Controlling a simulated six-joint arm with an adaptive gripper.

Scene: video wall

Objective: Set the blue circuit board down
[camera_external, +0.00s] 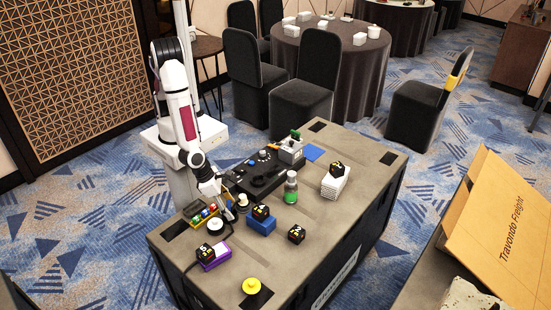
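The fingers are small and dark here. I cannot tell whether they are open or shut, or whether they hold anything.
Around my gripper are a tray of coloured items (200,213), a white-and-black roll (215,226), a blue block (261,225) with a black cube, and a purple box (213,258). A green-labelled bottle (291,187) stands mid-case. The case's front right is clear.

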